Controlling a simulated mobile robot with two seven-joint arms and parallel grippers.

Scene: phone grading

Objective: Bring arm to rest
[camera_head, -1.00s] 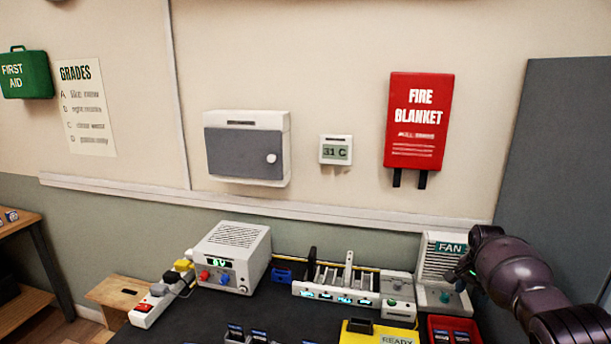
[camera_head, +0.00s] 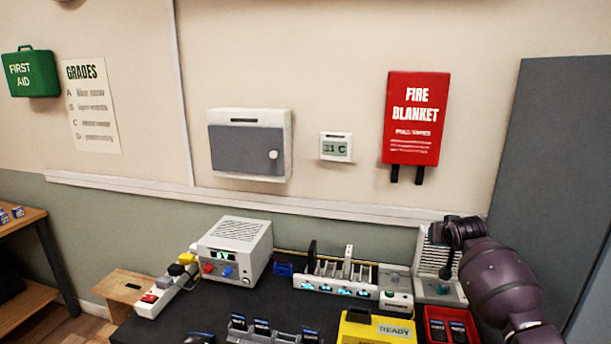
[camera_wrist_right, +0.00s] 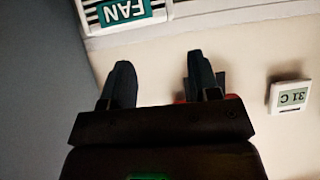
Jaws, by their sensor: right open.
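My right arm (camera_head: 497,285) comes in from the lower right in the head view, in front of the fan unit (camera_head: 432,272) and covering part of it. Its gripper is hard to make out there against the dark wrist. In the right wrist view my right gripper (camera_wrist_right: 158,82) is open, with two dark fingers apart and nothing between them. The FAN label (camera_wrist_right: 124,10) shows upside down beyond the fingertips. My left gripper is in neither view.
A dark bench (camera_head: 190,318) holds a power supply (camera_head: 235,250), a slotted rack (camera_head: 335,277), a yellow READY box (camera_head: 378,330) and a red bin (camera_head: 452,325) with phones. A fire blanket case (camera_head: 415,118) and a thermostat (camera_head: 335,146) hang on the wall.

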